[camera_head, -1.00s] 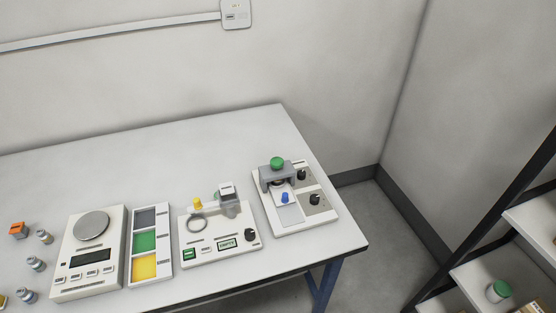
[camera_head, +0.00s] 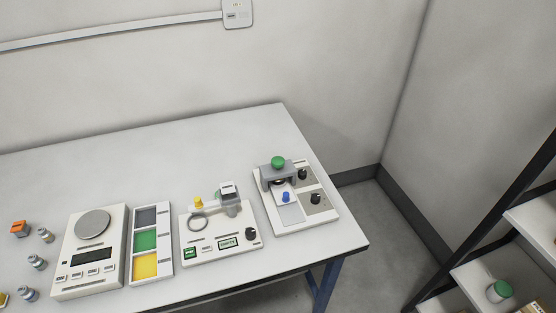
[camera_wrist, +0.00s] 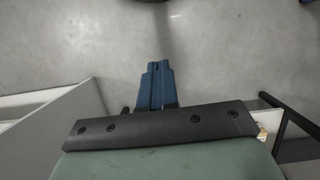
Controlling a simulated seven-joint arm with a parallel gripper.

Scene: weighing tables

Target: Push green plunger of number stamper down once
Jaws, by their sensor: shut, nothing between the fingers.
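The number stamper (camera_head: 318,219) stands at the right end of the table, with a white base and a grey bracket (camera_head: 276,173). Its round green plunger (camera_head: 278,162) sits on top of the bracket, standing up. A small blue knob (camera_head: 286,197) and two black knobs are on the stamper's base. My gripper (camera_wrist: 157,66) shows only in the wrist view, its blue fingers shut together and empty, over grey floor. It is not in the head view, and the stamper is not in the wrist view.
Left of the stamper are a device with a yellow knob (camera_head: 199,202), a colour tray (camera_head: 139,214), a scale (camera_head: 116,216), an orange block (camera_head: 19,229) and small vials. A dark-framed shelf (camera_head: 470,257) stands at the right. The table's back is clear.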

